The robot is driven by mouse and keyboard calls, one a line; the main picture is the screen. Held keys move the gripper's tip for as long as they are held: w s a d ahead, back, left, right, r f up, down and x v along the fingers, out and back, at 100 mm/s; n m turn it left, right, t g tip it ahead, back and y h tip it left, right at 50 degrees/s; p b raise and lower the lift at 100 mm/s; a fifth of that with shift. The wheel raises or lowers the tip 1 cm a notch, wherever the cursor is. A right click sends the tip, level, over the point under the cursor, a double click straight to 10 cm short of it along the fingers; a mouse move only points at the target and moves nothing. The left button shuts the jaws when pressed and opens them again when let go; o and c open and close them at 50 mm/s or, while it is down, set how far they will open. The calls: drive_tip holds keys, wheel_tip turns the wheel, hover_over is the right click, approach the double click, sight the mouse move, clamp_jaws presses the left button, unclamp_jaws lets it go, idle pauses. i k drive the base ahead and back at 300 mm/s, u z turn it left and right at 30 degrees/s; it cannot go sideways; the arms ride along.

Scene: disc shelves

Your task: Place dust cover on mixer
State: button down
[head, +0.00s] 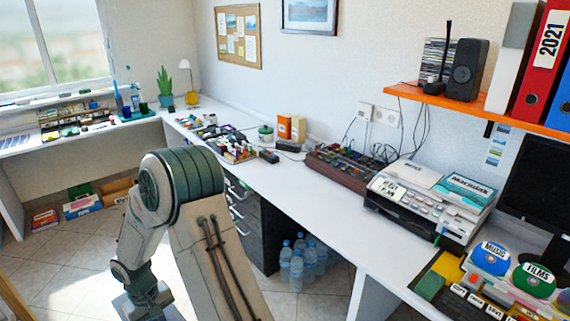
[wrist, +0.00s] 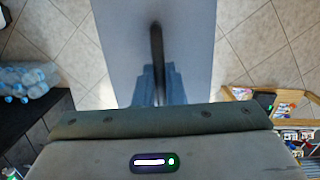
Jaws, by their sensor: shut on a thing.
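The mixer (head: 350,165), a brown box with many small coloured knobs, stands on the long white desk against the wall. Its top is uncovered. In the wrist view, a flat, pale grey-blue panel, seemingly the dust cover (wrist: 115,45), extends ahead of my gripper (wrist: 158,85). A dark bar (wrist: 157,45) runs along its middle. The blue-tinted fingers are shut on the cover, apparently at this bar, and the cover is above the tiled floor. In the head view my arm reaches down at the lower left, and neither the fingers nor the cover can be made out.
The desk (head: 300,185) has cables and small items left of the mixer and a printer (head: 430,200) to its right. Water bottles (head: 300,262) stand on the floor below, beside dark drawers (head: 262,235). An orange shelf (head: 465,103) overhangs the desk's right part.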

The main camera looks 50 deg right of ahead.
sight(342, 164)
drive_tip(key=u, duration=0.1)
drive_tip(key=i, duration=1)
drive_tip(key=z, duration=1.9)
